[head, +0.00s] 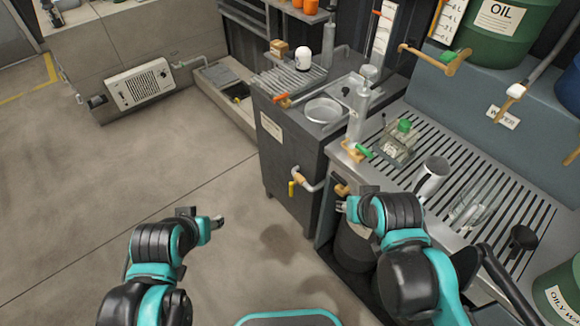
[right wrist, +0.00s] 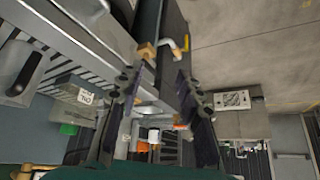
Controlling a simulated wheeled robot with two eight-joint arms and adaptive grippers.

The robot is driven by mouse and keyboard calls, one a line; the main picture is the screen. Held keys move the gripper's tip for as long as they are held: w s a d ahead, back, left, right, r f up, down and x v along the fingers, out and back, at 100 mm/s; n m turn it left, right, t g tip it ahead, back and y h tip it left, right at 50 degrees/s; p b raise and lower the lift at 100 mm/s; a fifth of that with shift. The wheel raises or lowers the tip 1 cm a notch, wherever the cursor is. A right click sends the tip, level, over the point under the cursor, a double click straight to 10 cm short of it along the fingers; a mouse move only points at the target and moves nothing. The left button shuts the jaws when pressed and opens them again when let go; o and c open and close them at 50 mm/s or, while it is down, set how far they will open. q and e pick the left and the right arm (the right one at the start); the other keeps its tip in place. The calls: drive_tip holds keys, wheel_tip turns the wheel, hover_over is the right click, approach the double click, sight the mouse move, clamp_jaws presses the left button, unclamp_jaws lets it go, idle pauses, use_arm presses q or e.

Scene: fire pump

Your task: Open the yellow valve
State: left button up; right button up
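The yellow valve handle (head: 291,188) hangs on a bent pipe with a tan collar, low on the side of the dark grey cabinet in the head view. Its yellow lever also shows near the top of the right wrist view (right wrist: 186,42). My right gripper (head: 345,205) is to the right of the valve, beside the counter's front, apart from it. In the right wrist view its dark fingers (right wrist: 158,112) are spread with nothing held between them. My left gripper (head: 204,216) is over the floor, left of the valve and apart from it; its finger opening is unclear.
The slatted counter (head: 478,184) holds a glass jar, a mug and a green-capped bottle. A tan fitting (head: 342,190) sticks out near my right gripper. An oil drum (head: 500,30) stands at upper right. The floor at left is clear.

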drive_tip(key=w+a+r+m+g, duration=0.1)
drive_tip(key=w+r+m, duration=0.1)
drive_tip(key=w, duration=0.4)
drive_tip(key=m+g+p, duration=0.3)
drive_tip(key=m+g, duration=0.2)
drive_tip(key=m, duration=0.5)
hover_over(292, 185)
drive_tip(key=f, duration=1.7)
drive_tip(key=w+f, duration=0.1)
drive_tip(key=f, duration=0.8)
drive_tip(key=shift+d+f, duration=0.2)
drive_tip(key=shift+d, duration=0.1)
drive_tip(key=shift+g, duration=0.4)
drive_tip(key=f, duration=0.4)
drive_tip(key=shift+a+f, duration=0.1)
drive_tip(key=shift+a, duration=0.3)
wheel_tip(292, 185, down, 8)
drive_tip(key=b, duration=0.3)
drive_tip(key=shift+r, duration=0.2)
drive_tip(key=shift+s, duration=0.1)
